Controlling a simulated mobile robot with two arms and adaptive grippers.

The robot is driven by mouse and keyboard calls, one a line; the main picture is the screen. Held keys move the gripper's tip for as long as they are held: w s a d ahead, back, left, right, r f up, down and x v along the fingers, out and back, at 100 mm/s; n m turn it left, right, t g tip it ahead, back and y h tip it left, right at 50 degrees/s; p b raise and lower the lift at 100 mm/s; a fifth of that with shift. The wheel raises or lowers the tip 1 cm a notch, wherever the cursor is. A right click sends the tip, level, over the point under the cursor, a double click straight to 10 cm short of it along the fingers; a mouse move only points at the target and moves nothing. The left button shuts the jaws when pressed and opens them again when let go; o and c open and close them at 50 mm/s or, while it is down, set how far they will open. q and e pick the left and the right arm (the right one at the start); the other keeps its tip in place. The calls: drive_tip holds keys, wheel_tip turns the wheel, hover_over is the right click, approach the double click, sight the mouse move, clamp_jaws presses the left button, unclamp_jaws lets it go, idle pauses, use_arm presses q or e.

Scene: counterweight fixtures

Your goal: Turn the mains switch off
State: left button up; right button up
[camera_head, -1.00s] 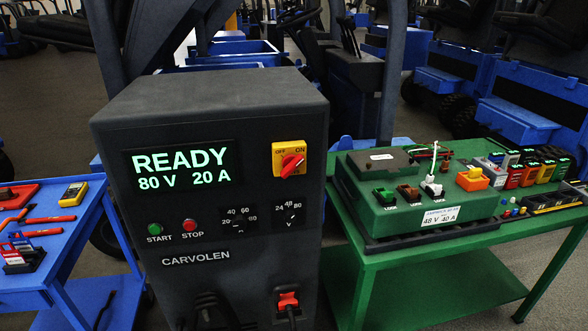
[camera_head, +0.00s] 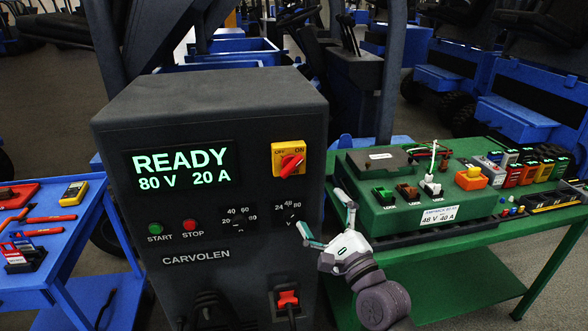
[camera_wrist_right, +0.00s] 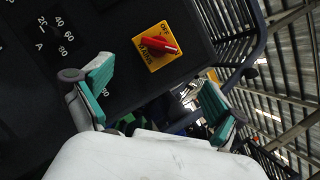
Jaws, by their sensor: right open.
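The mains switch (camera_head: 291,160) is a red rotary knob on a yellow plate marked OFF and ON, at the upper right of the front of the dark charger cabinet (camera_head: 215,100). The knob's handle points up and right, toward ON. The charger display (camera_head: 181,168) reads READY, 80 V, 20 A. My right gripper (camera_head: 324,219) is open and empty, below and right of the switch, apart from it. In the right wrist view the switch (camera_wrist_right: 157,46) lies beyond and between my open fingertips (camera_wrist_right: 157,80). My left gripper is not in view.
Start (camera_head: 155,229) and stop (camera_head: 190,225) buttons and two selector dials sit on the panel. A red plug (camera_head: 288,299) is low on the front. A green table (camera_head: 400,262) with a green charger box stands right. A blue tool cart (camera_head: 60,270) stands left.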

sight(294, 170)
drive_tip(key=p+x, duration=0.2)
drive_tip(key=x, duration=1)
drive_tip(key=shift+w+a, duration=0.1)
drive_tip(key=shift+w, duration=0.15)
drive_tip(key=c, duration=1.1)
drive_tip(key=shift+c, duration=0.2)
